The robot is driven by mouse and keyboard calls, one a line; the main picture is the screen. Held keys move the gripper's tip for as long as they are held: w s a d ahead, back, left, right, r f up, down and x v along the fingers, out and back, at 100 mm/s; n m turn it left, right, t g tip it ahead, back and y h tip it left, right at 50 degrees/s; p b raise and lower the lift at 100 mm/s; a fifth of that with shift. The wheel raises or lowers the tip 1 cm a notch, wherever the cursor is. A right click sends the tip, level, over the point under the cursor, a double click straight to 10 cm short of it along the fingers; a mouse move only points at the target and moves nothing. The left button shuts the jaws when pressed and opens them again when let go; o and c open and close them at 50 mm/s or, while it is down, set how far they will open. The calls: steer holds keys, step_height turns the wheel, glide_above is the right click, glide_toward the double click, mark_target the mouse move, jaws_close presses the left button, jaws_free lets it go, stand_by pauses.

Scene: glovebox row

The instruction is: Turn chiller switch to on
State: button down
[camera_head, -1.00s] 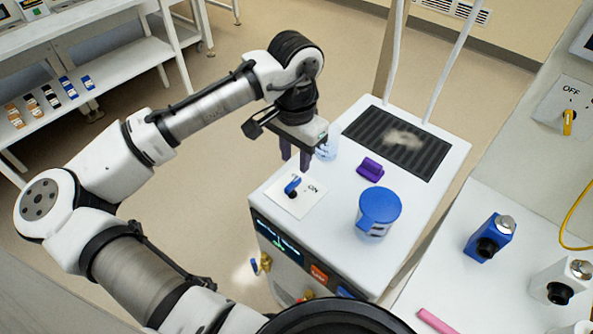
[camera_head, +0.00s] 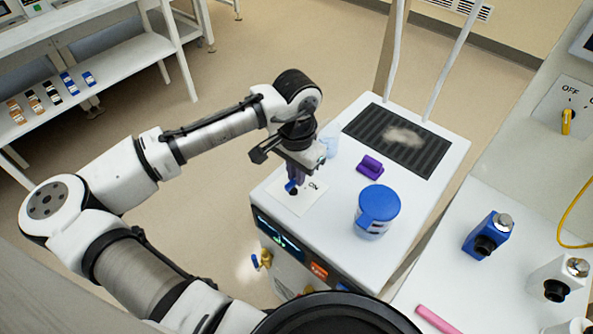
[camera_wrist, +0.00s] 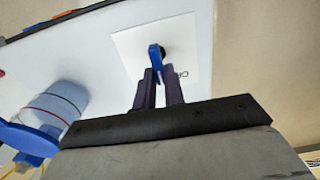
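The chiller switch is a blue lever (camera_head: 291,187) on a black base, set on a white plate (camera_head: 312,199) on top of the white chiller (camera_head: 335,215). An "ON" label shows beside it; any other label is hidden by my gripper. My gripper (camera_head: 296,177) points down over the switch. In the wrist view, the blue lever (camera_wrist: 155,57) lies between the tips of my purple fingers (camera_wrist: 159,76). The fingers are close together and appear closed on the lever's end, with little gap at the sides.
A blue-lidded jar (camera_head: 376,212), a purple block (camera_head: 370,167) and a clear cup (camera_head: 329,140) stand on the chiller near the switch. A dark grille (camera_head: 398,140) lies behind. At right, a bench holds a blue device (camera_head: 488,236) and another OFF-marked switch panel (camera_head: 567,106).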

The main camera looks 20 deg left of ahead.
steer(key=shift+m, duration=0.3)
steer(key=m, duration=0.2)
steer(key=shift+s+d+m, duration=0.1)
steer(key=shift+d+m, duration=0.1)
steer(key=shift+m, duration=0.1)
steer(key=shift+s+m, duration=0.1)
steer(key=shift+m, duration=1.3)
steer(key=c, duration=1.5)
jaws_free()
steer(key=shift+r, duration=0.1)
step_height(320, 180, up, 14)
steer(key=shift+f+b, duration=0.15)
steer(key=shift+b, duration=0.4)
